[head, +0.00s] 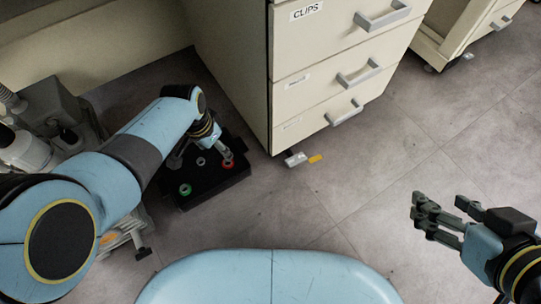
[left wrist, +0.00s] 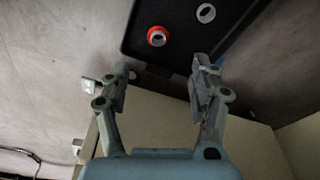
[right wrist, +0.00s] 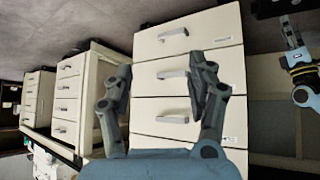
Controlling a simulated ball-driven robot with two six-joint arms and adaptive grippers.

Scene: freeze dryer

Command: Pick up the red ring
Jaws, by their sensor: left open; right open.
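The red ring (head: 228,165) lies at the right end of the black tray (head: 214,187) on the floor. In the left wrist view the red ring (left wrist: 151,37) shows near the tray's edge, beyond my fingertips and roughly between them. My left gripper (head: 203,150) reaches down over the tray; its fingers (left wrist: 161,68) are open and empty, and one fingertip looks close to the ring in the head view. I cannot tell whether they touch. My right gripper (head: 438,210) is open and empty at the far right; its open fingers show in the right wrist view (right wrist: 161,75).
A white ring (head: 200,161) and a green ring (head: 185,190) are also on the tray. The drawer cabinet (head: 330,85) stands close behind and right of it. A small orange piece (head: 315,159) lies by the cabinet. The middle floor is clear.

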